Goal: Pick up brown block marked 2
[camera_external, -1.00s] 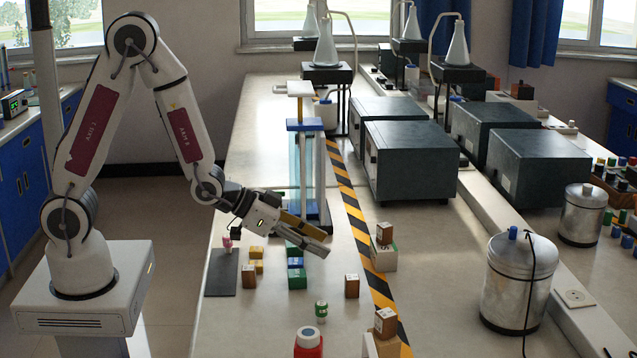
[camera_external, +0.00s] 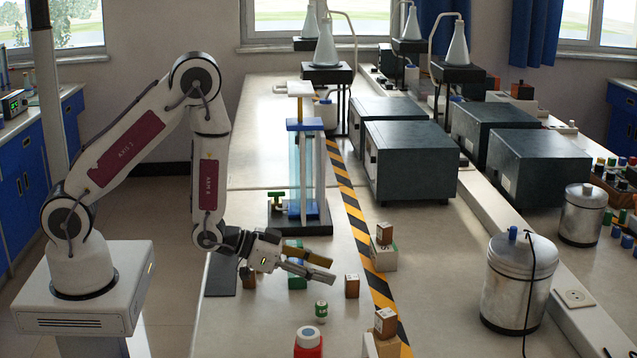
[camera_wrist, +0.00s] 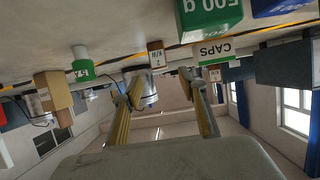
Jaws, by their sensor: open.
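A small brown block (camera_external: 352,285) stands on the bench just beyond and below my fingertips. In the wrist view, which is upside down, a brown block (camera_wrist: 156,55) shows dark marks on a pale face that look like a 2. My gripper (camera_external: 331,269) is open and empty, low over the bench and pointing right. In the wrist view its two fingers (camera_wrist: 162,84) are spread, with the brown block ahead between them. There is a visible gap between fingertips and block.
A green-and-white bottle (camera_external: 321,311) stands near the block on the camera side. Another brown block (camera_external: 248,277) is partly hidden by my gripper.

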